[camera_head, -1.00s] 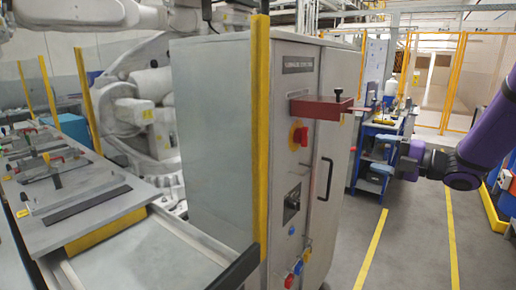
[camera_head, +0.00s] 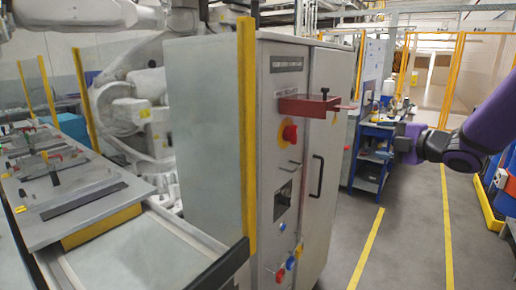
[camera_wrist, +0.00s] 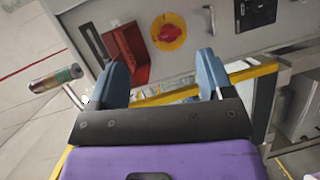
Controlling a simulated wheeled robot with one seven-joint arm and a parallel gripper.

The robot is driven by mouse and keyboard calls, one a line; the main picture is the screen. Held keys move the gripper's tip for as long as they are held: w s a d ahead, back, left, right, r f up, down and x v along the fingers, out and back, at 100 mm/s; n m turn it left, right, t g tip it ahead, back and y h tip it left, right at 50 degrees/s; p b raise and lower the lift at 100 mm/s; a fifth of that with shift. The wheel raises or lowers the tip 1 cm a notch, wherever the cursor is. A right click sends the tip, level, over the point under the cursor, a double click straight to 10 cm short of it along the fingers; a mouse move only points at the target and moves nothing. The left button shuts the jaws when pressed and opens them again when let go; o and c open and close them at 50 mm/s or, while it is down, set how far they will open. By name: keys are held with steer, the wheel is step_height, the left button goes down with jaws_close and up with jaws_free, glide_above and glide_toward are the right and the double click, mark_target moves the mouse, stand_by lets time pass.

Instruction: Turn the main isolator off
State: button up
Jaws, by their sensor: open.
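The main isolator is a red rotary knob on a yellow plate (camera_head: 289,133), on the front of a grey control cabinet (camera_head: 212,150). The wrist view shows the same isolator (camera_wrist: 169,32) beyond my fingertips, a little above the gap between them. The knob's exact setting is hard to read. My gripper (camera_wrist: 158,70) is open with two blue-grey fingers and nothing between them. In the head view my gripper (camera_head: 402,146) is to the right of the cabinet, apart from it.
A red bracket (camera_head: 307,107) juts from the cabinet above the isolator; the wrist view shows it too (camera_wrist: 130,52). Below are a black rotary switch (camera_head: 283,200) and blue and red sockets (camera_head: 290,263). A yellow post (camera_head: 247,130) stands left. Clear floor (camera_head: 400,230) lies right.

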steer(key=s+d+r+m+g+h, duration=0.1)
steer(key=s+d+r+m+h, duration=0.15)
steer(key=s+m+h, duration=0.4)
steer(key=s+d+r+m+h, duration=0.1)
steer(key=s+r+m+h, duration=0.2)
steer(key=s+m+h, duration=0.35)
steer(key=s+a+f+m+g+y, duration=0.2)
steer(key=s+m, duration=0.3)
steer(key=s, duration=0.4)
steer(key=s+a+f+m+g+y, duration=0.1)
steer(key=s+m+g, duration=0.4)
steer(key=s, duration=0.5)
steer(key=a+f, duration=0.1)
steer(key=a, duration=0.1)
steer(key=shift+s+a+m+y, duration=0.15)
steer(key=shift+a+m+y, duration=0.15)
steer(key=shift+a+y, duration=0.1)
steer(key=shift+f, duration=0.1)
